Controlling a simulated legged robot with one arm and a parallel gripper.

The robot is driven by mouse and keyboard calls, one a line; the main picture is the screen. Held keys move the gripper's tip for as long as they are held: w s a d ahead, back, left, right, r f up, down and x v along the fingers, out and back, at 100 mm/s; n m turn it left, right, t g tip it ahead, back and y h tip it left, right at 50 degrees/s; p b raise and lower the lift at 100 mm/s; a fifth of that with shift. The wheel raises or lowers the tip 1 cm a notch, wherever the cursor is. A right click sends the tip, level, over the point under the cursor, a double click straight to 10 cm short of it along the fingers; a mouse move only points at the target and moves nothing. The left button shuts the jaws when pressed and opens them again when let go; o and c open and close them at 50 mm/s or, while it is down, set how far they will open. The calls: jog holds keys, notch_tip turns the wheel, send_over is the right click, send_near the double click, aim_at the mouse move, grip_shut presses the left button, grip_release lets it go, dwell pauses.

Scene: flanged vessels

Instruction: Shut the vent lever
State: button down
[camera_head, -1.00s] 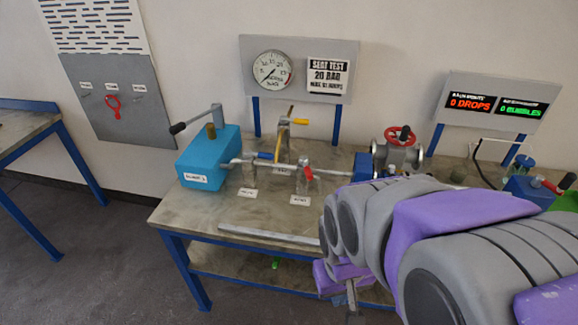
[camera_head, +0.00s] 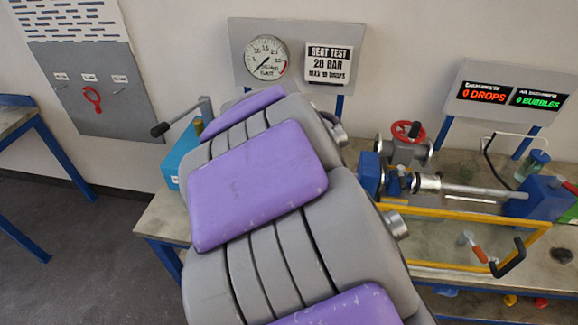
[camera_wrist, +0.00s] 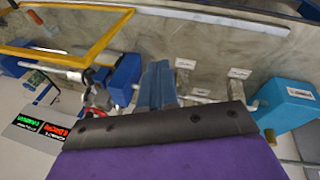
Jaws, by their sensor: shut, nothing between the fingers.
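The levered valves on the bench are hidden behind my arm in the head view, so the vent lever cannot be seen there. In the wrist view, which shows the bench upside down, small white labels (camera_wrist: 239,73) lie on the bench beside grey valve parts; their text is too small to read. I cannot tell which part is the vent lever or how it is set. My gripper (camera_wrist: 158,68) shows in the wrist view with its blue-grey fingers together and empty, over the bench near the valve line. It is hidden in the head view.
The blue pump box (camera_wrist: 287,105) stands beside the valves; its black-tipped handle (camera_head: 160,129) sticks out left of my arm. A red-wheeled valve (camera_head: 407,150), a yellow frame (camera_head: 470,275) and a display board (camera_head: 510,95) are on the right. A pressure gauge (camera_head: 266,60) is behind.

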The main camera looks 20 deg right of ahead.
jog(key=w+f+n+t+h, duration=0.1)
jog(key=w+f, duration=0.1)
jog(key=w, duration=0.7)
jog(key=w+f+t+h, duration=0.1)
jog(key=w+f+h, duration=0.15)
jog(key=w, duration=0.65)
jog(key=s+d+b+x, duration=0.1)
jog(key=b+x, duration=0.1)
jog(key=x, duration=1)
jog(key=shift+d+y, duration=0.35)
jog(key=shift+y, duration=0.1)
